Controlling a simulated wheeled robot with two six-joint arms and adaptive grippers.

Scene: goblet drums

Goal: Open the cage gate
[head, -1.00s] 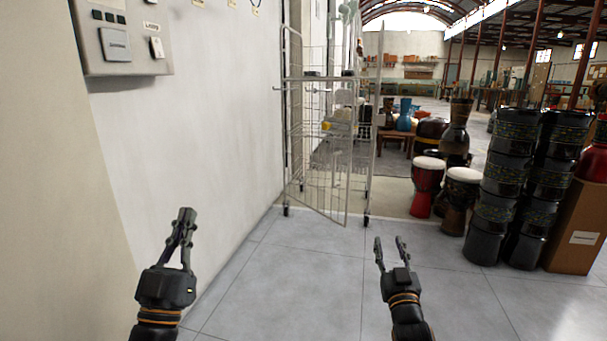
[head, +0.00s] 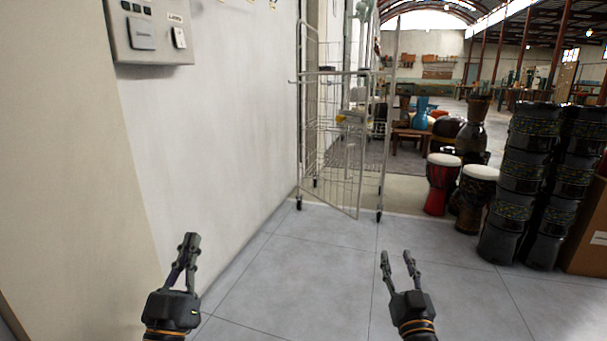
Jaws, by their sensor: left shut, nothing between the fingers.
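A grey wire cage trolley (head: 381,150) on small black wheels stands against the white wall, well ahead of me in the head view. Its wire gate (head: 345,185) is on the near side. The gate's lower edge slants away from the left post, and its lower corner stands apart from the right post, so it looks ajar. My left gripper (head: 191,238) is shut and empty, low at the left near the wall. My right gripper (head: 397,254) is open and empty, low right of centre. Both are far short of the cage.
Grey tiled floor (head: 290,270) lies clear between me and the cage. Goblet drums (head: 441,185) and stacked black drums (head: 520,175) stand to the right, beside a cardboard box (head: 588,235). A control panel (head: 148,33) is on the left wall (head: 220,130).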

